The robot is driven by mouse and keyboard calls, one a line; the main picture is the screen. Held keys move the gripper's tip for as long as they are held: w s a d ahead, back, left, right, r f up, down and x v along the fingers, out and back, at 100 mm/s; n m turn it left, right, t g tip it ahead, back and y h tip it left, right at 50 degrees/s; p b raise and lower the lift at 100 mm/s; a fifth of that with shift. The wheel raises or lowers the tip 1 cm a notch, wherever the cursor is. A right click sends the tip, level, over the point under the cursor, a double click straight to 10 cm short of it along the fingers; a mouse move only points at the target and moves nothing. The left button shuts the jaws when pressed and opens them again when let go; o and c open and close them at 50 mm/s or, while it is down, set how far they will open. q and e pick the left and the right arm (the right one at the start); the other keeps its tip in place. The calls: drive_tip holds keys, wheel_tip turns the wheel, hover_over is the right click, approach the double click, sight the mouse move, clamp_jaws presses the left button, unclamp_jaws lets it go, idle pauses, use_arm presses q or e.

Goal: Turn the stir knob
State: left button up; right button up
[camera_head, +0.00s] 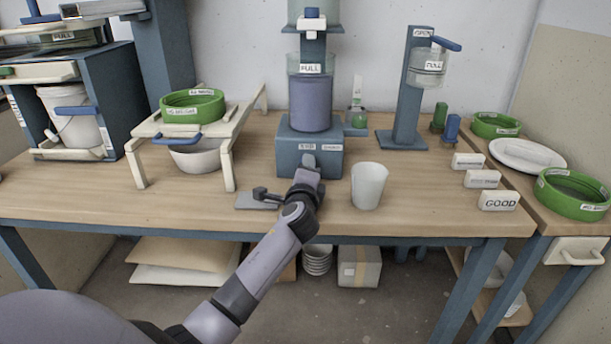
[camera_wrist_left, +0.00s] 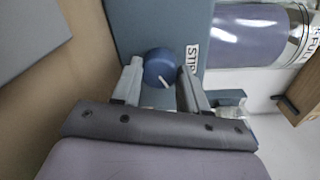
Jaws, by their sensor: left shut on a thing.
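The stir knob (camera_wrist_left: 160,68) is a round blue dial with a white pointer mark, on the front face of the blue mixer base (camera_head: 328,160). A label reading STIR (camera_wrist_left: 191,56) sits beside it. My left gripper (camera_wrist_left: 158,78) is shut on the knob, one finger on each side. In the head view my left gripper (camera_head: 309,163) reaches the base's front and mostly hides the knob. The white pointer line shows between the fingers in the wrist view. My right gripper is not in view.
A purple-filled container (camera_head: 310,103) labelled FULL stands on the base. A white cup (camera_head: 369,186) stands just right of my left arm. A small grey plate with a dark handle (camera_head: 259,199) lies left of it. A wooden rack (camera_head: 228,161) stands farther left.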

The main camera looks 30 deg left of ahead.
use_arm(q)
drive_tip(key=shift+f+n+b, duration=0.15)
drive_tip(key=shift+n+b, duration=0.2)
drive_tip(key=shift+n, duration=0.55)
drive_tip(key=o, duration=1.1)
drive_tip(key=shift+c, duration=0.2)
drive_tip(key=shift+p+v, duration=0.4)
drive_tip(key=shift+v, duration=3.2)
